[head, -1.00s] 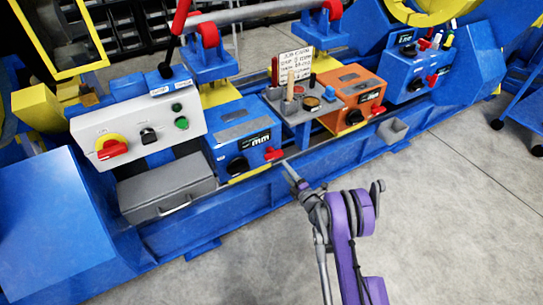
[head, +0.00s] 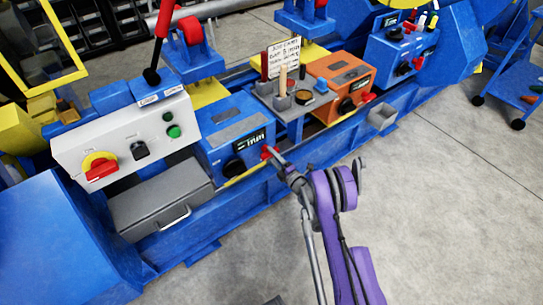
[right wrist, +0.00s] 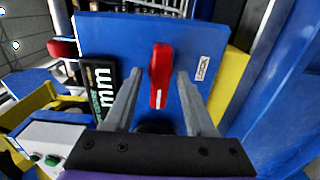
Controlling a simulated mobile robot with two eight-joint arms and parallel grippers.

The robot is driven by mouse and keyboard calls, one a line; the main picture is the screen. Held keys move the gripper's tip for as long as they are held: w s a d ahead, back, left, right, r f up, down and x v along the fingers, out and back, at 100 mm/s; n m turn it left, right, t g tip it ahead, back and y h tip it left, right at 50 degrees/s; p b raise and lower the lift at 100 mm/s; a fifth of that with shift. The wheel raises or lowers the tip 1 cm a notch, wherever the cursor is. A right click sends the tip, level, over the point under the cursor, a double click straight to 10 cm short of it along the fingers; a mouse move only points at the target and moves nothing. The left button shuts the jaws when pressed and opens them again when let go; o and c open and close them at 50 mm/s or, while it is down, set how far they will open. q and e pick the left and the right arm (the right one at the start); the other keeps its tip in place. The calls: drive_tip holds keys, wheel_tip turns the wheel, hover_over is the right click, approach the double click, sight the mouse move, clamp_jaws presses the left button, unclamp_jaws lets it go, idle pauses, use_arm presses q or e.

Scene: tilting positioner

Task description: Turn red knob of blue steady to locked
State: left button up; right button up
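The blue steady (head: 222,147) is a blue box with an "mm" label on the machine bed. Its small red knob (head: 265,153) sits at the right of its front. In the right wrist view the red knob (right wrist: 160,72) is a long bar, upright in the picture, with a white mark near its lower end. A "LOCK" label (right wrist: 203,68) is right of it, and the bar does not point at it. My right gripper (right wrist: 159,88) is open, one finger on each side of the knob, with gaps visible. In the head view my right gripper (head: 273,151) reaches the knob. My left gripper is not in view.
A grey control panel (head: 128,140) with a red-yellow switch and a grey drawer box (head: 160,195) are to the left. A tool tray (head: 292,103) and an orange box (head: 340,82) are to the right. Another blue box (head: 398,58) is farther back.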

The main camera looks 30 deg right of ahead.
clamp_jaws()
drive_tip(key=shift+m, duration=0.3)
drive_tip(key=m+b, duration=0.2)
drive_tip(key=m, duration=1.5)
drive_tip(key=shift+w, duration=0.1)
drive_tip(key=shift+m, duration=0.4)
idle(0.4)
